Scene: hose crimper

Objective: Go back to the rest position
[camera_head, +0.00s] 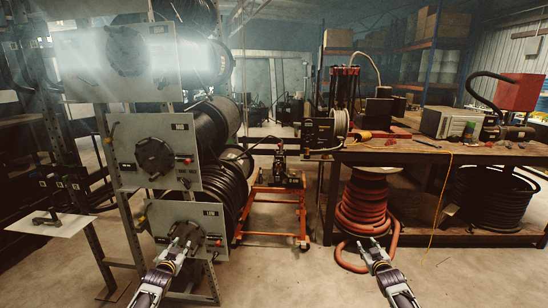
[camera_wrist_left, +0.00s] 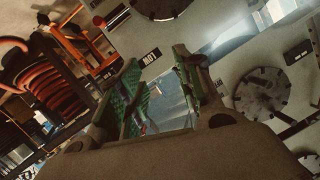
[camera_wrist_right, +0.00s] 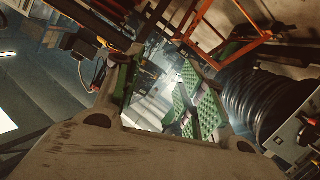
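My left gripper (camera_head: 179,246) is low in the head view, in front of the lowest grey reel panel (camera_head: 160,215). In the left wrist view its green-padded fingers (camera_wrist_left: 160,92) stand apart with nothing between them. My right gripper (camera_head: 376,248) is low and right of the middle in the head view, in front of the red hose coil (camera_head: 364,205). In the right wrist view its green-padded fingers (camera_wrist_right: 158,98) stand apart and empty. Both grippers appear clear of the things around them.
Black hose reels (camera_head: 212,125) with grey panels stand on the left. An orange wheeled cart (camera_head: 272,210) is in the middle. A wooden workbench (camera_head: 450,155) with tools and a grey box (camera_head: 449,122) fills the right. The floor between my grippers is clear.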

